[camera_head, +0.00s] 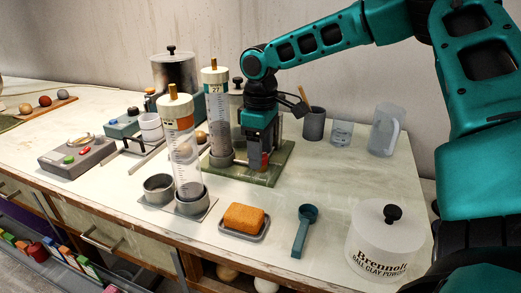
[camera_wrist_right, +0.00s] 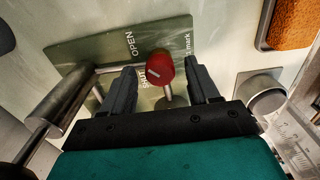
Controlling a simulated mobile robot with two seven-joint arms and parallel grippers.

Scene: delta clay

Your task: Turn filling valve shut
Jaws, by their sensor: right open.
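The filling valve has a red knob (camera_wrist_right: 160,66) with a white line on it, on a metal stem. It stands over a green plate (camera_wrist_right: 130,45) lettered OPEN, SHUT and "mark". The SHUT lettering is partly hidden behind the knob. In the right wrist view my right gripper (camera_wrist_right: 159,72) is open, with one finger on each side of the knob and visible gaps between. In the head view my right gripper (camera_head: 258,163) points down over the green base plate (camera_head: 225,172), and a bit of red shows at its fingers. My left gripper is not in view.
Clear measuring cylinders (camera_head: 217,115) stand left of my right gripper. An orange sponge (camera_head: 244,217) on a tray, a teal scoop (camera_head: 304,230) and a lidded clay powder jar (camera_head: 379,240) lie in front. A clear pitcher (camera_head: 386,130) stands at the right.

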